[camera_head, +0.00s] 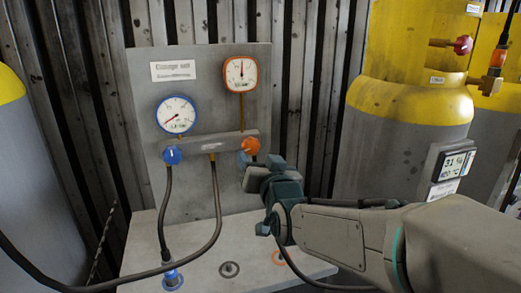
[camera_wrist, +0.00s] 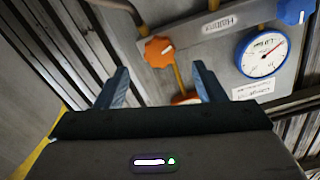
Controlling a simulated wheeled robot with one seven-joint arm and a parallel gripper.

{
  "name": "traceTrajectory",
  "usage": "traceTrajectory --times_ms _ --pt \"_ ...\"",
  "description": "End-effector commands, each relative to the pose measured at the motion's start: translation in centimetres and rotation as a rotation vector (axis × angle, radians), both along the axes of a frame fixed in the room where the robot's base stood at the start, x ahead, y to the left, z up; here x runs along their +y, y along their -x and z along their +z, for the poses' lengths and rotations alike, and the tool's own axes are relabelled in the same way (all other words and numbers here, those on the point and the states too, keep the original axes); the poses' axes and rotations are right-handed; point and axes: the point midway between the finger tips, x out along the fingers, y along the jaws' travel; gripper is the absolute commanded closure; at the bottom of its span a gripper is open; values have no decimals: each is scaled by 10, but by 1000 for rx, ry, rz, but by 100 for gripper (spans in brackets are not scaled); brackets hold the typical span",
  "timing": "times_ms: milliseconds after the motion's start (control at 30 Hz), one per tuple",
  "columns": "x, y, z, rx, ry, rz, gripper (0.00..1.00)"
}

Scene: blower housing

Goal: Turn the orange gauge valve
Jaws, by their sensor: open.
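The orange gauge valve is a lobed orange knob (camera_head: 250,145) at the right end of the grey manifold bar (camera_head: 205,146). It also shows in the wrist view (camera_wrist: 159,51), beyond the fingertips and between their directions. The orange square-rimmed gauge (camera_head: 241,73) sits above it in the head view, joined by a thin pipe. In the wrist view this gauge's rim (camera_wrist: 185,99) is partly hidden by my gripper. My gripper (camera_head: 262,169) is open and empty, just below and right of the knob in the head view. The fingers (camera_wrist: 160,82) look apart from the knob.
A blue knob (camera_head: 172,155) and blue round gauge (camera_head: 176,115) are on the left of the panel (camera_head: 145,95). Dark hoses hang from the manifold. Yellow-topped cylinders (camera_head: 408,125) and a small display (camera_head: 451,165) stand at the right.

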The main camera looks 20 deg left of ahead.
Motion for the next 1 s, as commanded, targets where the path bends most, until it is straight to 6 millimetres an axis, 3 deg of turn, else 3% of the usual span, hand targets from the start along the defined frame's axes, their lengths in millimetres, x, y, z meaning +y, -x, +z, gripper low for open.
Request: traceTrajectory --times_ms 200,400,833,1000 --pt "18 -30 -1 2 0 -1 37" --pt "28 -48 0 0 0 -2 37" --pt "32 -53 0 0 1 -1 37" --pt "32 -53 0 0 1 -1 82"
